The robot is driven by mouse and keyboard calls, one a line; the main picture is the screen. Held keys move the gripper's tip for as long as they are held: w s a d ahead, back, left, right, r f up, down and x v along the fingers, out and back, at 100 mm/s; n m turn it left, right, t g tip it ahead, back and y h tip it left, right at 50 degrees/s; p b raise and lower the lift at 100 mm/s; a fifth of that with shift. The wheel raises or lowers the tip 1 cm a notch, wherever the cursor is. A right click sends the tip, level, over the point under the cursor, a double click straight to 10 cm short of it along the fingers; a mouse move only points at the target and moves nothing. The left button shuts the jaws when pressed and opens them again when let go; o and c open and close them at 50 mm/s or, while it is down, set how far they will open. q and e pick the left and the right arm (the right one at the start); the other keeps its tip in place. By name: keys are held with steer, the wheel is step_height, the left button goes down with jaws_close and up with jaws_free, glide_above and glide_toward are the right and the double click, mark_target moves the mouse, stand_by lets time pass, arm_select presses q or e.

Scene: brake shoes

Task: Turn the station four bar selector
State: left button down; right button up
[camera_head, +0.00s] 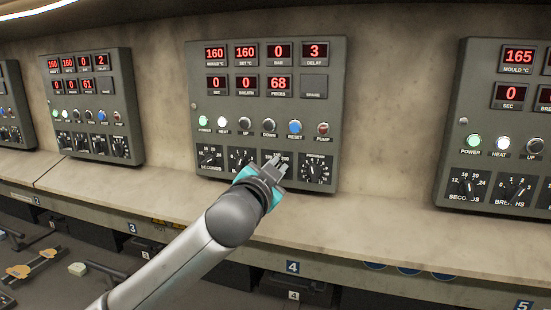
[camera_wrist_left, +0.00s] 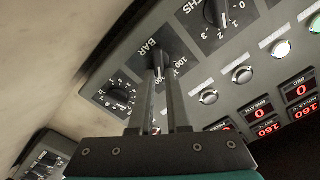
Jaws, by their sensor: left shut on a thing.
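The station four panel (camera_head: 205,130) is the grey box in the middle of the head view, above the blue 4 label (camera_head: 293,267). Its bar selector is the third dial in the bottom row, mostly hidden there behind my left gripper (camera_head: 277,165). The left wrist view shows the black bar selector knob (camera_wrist_left: 157,57) beside the word BAR, with the two fingers of my left gripper (camera_wrist_left: 160,80) on it. The gripper is shut on the knob. The bar display (camera_head: 279,51) reads 0. My right gripper is not in view.
The seconds dial (camera_head: 210,156), the partly covered breaths dial (camera_head: 239,158) and another dial (camera_head: 316,169) flank the selector. A row of buttons and lamps sits just above. A ledge (camera_head: 350,217) runs below. Similar panels stand left (camera_head: 95,95) and right (camera_head: 480,130).

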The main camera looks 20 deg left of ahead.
arm_select(q)
steer(key=shift+f+m, duration=0.1)
steer(key=shift+m, duration=0.3)
steer(key=c, duration=0.9)
jaws_free()
steer(key=shift+s, duration=0.1)
steer(key=shift+s+a+p, duration=0.2)
steer(key=shift+s+p, duration=4.45)
steer(key=shift+s, duration=2.85)
